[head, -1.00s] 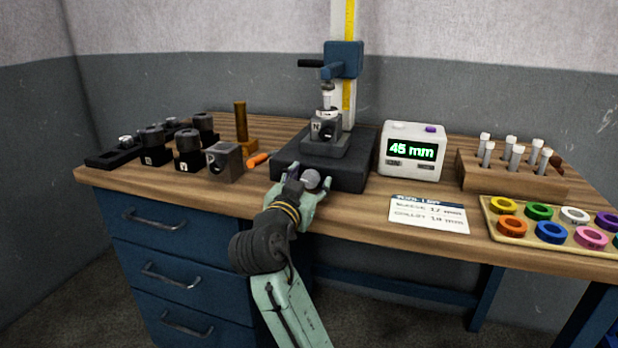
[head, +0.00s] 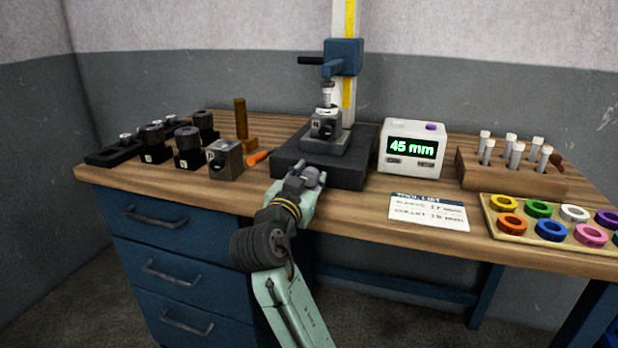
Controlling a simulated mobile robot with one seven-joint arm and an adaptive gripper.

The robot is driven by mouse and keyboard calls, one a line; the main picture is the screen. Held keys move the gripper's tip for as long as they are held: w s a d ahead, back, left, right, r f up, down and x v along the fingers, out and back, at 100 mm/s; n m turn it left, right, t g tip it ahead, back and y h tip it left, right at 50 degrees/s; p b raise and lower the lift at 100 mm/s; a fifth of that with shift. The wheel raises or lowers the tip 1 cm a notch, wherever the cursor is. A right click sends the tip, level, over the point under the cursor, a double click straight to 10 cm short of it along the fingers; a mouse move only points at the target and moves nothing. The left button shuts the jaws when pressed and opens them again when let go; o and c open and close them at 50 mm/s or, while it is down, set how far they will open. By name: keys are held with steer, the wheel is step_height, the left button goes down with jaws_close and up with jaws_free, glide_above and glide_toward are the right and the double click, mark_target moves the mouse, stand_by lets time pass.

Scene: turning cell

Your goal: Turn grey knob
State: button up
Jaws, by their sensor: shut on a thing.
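The grey knob (head: 312,176) is at the front face of the black base (head: 345,180) of the measuring stand. My gripper (head: 308,181) is shut on the knob, with its fingers around it. The hand covers part of the knob. The stand holds a dark block with a silver part (head: 326,122) under its blue slide head (head: 343,60). The white display box (head: 410,165) to the right reads 45 mm.
A tool list card (head: 428,212), a wooden rack (head: 510,180) and a tray of coloured rings (head: 550,240) are to the right.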

steer(key=shift+n, duration=0.3)
steer(key=shift+c, duration=0.2)
steer(key=shift+a+n+p, duration=0.1)
steer(key=shift+n+p, duration=0.7)
steer(key=shift+n, duration=1.9)
steer(key=o, duration=1.2)
steer(key=v, duration=1.2)
steer(key=shift+a, duration=0.1)
steer(key=shift+c, duration=0.3)
